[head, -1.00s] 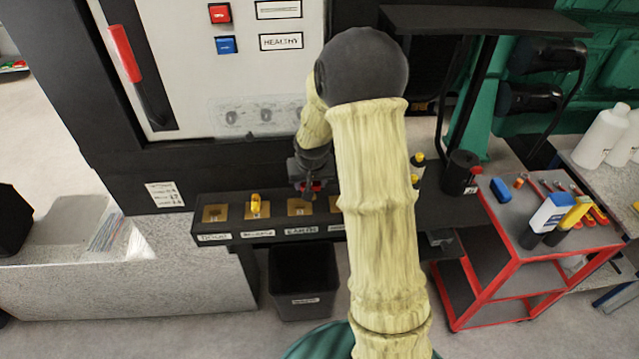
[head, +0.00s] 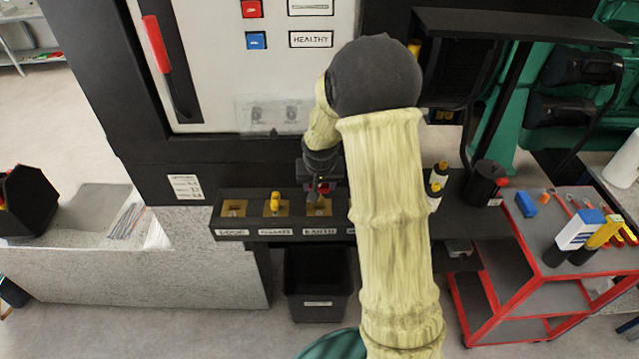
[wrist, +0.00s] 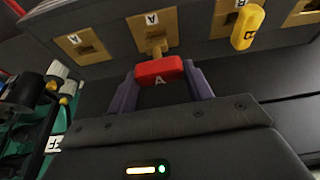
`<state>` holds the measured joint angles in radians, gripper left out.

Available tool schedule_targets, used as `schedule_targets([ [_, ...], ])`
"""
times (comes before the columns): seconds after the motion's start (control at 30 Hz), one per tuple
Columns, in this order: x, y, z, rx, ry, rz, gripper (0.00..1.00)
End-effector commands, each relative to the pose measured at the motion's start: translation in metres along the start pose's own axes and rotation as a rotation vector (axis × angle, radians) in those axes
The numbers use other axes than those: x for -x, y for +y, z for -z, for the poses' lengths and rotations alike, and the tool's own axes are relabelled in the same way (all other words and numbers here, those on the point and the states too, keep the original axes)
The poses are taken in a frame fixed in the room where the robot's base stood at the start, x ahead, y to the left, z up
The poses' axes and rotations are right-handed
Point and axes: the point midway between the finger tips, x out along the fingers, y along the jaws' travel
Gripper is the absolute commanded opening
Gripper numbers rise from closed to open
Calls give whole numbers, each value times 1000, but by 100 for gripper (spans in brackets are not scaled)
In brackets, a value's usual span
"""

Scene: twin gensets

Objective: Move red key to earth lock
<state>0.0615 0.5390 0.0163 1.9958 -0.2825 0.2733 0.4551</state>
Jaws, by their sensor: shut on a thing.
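The red key (wrist: 160,70), marked A, is held by its head between the two fingers of my gripper (wrist: 160,84) in the wrist view. Its brass shaft points at the slot of a brass lock plate (wrist: 137,22) marked A. The shaft tip overlaps the slot; I cannot tell how far in it is. In the head view my gripper (head: 319,190) is at the earth lock (head: 314,210), above the EARTH label, and partly covers it. The key is mostly hidden there.
A yellow key (head: 275,201) stands in the lock left of the earth lock. Another lock plate (head: 233,210) is at the far left. A dark bin (head: 318,288) stands below the shelf. A red trolley (head: 560,240) is at the right.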

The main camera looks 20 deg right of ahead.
Motion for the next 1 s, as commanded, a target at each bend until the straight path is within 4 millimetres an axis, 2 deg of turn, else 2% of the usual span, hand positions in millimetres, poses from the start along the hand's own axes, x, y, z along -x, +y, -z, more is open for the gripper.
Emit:
schedule_targets([
  [0.4, -16, 0, -6, -31, 1, -10, 24],
  [1.0, -18, 0, -6, -33, 0, -12, 24],
])
